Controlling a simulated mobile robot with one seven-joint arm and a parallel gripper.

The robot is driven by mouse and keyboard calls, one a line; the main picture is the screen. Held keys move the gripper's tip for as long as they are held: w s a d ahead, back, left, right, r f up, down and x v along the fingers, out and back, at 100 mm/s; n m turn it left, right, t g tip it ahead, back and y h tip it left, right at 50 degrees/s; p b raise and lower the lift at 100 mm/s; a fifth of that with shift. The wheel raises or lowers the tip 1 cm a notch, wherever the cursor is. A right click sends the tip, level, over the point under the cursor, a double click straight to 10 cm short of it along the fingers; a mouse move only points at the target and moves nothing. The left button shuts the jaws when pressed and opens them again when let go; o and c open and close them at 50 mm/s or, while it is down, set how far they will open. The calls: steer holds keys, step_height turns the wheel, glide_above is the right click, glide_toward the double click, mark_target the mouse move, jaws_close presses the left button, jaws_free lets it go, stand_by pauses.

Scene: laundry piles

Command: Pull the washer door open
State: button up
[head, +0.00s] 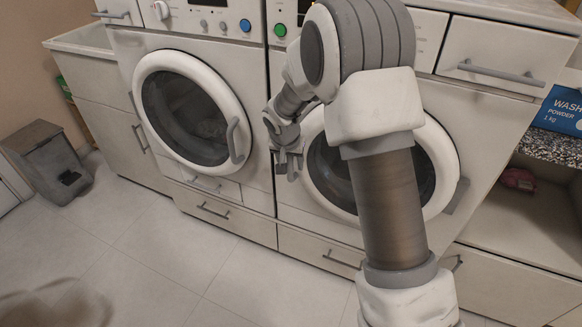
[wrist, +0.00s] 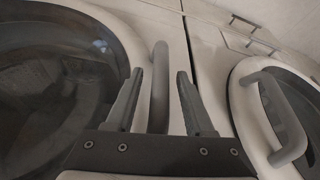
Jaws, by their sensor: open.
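Two front-loading machines stand side by side; which is the washer I cannot tell. The right machine has a round white-rimmed door (head: 441,150) with dark glass, partly hidden behind my arm. It looks closed. My gripper (head: 287,166) is at this door's left edge. The wrist view appears turned upside down; there the same door (wrist: 55,85) fills the left side. Its grey bar handle (wrist: 159,92) lies between the open fingers of my gripper (wrist: 158,76). I cannot tell whether they touch it. The left machine's door (head: 187,112) is closed, its handle (head: 233,140) on the right rim.
The left machine's handle (wrist: 283,120) is close beside my gripper. Drawers with bar handles (head: 213,211) run below. A grey bin (head: 48,160) stands at far left. A blue washing powder box (head: 562,108) is at right. The tiled floor (head: 150,255) in front is mostly clear.

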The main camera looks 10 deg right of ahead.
steer(key=shift+w+f, duration=0.2)
steer(key=shift+f, duration=0.2)
jaws_close()
stand_by(1.3)
